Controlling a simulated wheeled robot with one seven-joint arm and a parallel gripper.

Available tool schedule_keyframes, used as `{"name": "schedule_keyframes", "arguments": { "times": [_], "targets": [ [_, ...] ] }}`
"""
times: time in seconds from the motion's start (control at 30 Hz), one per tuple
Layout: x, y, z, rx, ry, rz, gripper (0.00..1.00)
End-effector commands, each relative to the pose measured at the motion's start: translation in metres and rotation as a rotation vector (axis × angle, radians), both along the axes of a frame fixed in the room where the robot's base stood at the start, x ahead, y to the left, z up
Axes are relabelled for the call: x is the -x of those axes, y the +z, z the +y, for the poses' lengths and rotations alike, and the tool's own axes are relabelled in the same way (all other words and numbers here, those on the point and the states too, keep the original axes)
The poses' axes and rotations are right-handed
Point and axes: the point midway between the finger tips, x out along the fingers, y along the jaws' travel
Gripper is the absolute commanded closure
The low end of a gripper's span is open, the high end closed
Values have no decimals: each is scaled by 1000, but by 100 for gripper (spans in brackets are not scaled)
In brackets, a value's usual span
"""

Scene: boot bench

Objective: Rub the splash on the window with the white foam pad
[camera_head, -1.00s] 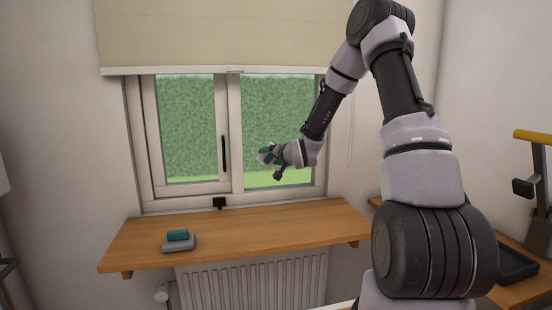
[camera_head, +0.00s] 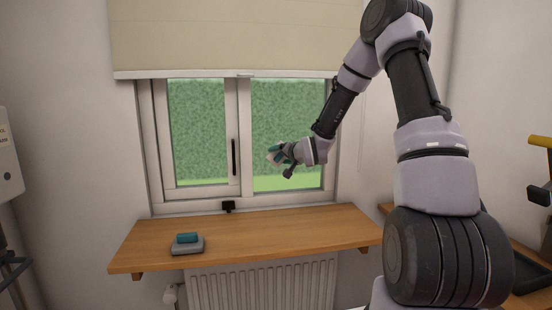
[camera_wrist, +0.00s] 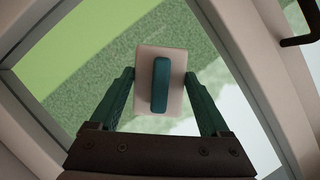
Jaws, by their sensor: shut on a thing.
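My gripper (camera_head: 281,154) is in front of the right pane of the window (camera_head: 288,110). Its two teal fingers are shut on the white foam pad (camera_wrist: 146,82), which has a teal grip bar on its back and also shows small in the head view (camera_head: 272,158). In the wrist view the pad sits between the fingers with the pane behind it. I cannot tell whether its face touches the glass. I cannot make out the splash; a pale area in the wrist view may be sky outside, and the pad hides some of the glass.
A grey pad with a teal grip (camera_head: 187,244) lies at the left of the wooden sill (camera_head: 270,235). A small black piece (camera_head: 228,206) stands at the frame's bottom. A window handle (camera_head: 234,157) sits on the left sash. A blind (camera_head: 235,38) hangs above, a radiator (camera_head: 265,288) below.

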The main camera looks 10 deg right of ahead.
Motion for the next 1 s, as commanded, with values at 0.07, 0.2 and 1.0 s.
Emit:
{"name": "schedule_keyframes", "arguments": {
  "times": [0.07,0.2,1.0],
  "targets": [
    [-2,1,-10,1,-4,-2,64],
    [-2,1,-18,0,-5,-2,64],
    [0,1,-58,0,-4,-3,64]
  ]
}}
